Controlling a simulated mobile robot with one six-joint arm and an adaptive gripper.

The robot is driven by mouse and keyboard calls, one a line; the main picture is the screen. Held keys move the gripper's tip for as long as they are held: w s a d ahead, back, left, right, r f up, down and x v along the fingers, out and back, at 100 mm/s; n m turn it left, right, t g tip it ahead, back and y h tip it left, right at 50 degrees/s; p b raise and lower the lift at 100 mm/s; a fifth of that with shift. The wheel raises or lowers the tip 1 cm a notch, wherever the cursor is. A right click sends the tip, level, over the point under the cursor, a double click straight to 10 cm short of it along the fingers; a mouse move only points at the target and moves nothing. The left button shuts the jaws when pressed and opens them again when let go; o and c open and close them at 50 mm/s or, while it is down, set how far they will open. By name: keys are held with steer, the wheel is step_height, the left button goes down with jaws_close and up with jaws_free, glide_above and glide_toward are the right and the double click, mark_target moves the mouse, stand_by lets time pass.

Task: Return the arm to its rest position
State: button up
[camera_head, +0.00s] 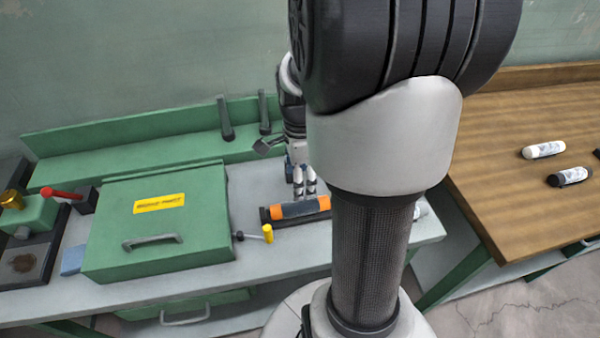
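My gripper (305,192) hangs at the far side of the grey workbench (345,255), fingers pointing down. Its two fingertips appear close together, just above or behind an orange and black cylinder (290,210). I cannot tell whether they touch it or how far they are open. The cylinder lies in or on a dark holder (265,217). My own upper arm and column cover the middle and right of the view and hide part of the bench.
A green box (110,235) with a handle and yellow label stands left of the gripper. A yellow-headed tool (267,233) lies beside it. A green back ledge (110,138) runs behind. A wooden table (520,205) at right holds a white bottle (544,150) and a black bottle (569,177).

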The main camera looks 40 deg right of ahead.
steer(key=shift+r, duration=0.65)
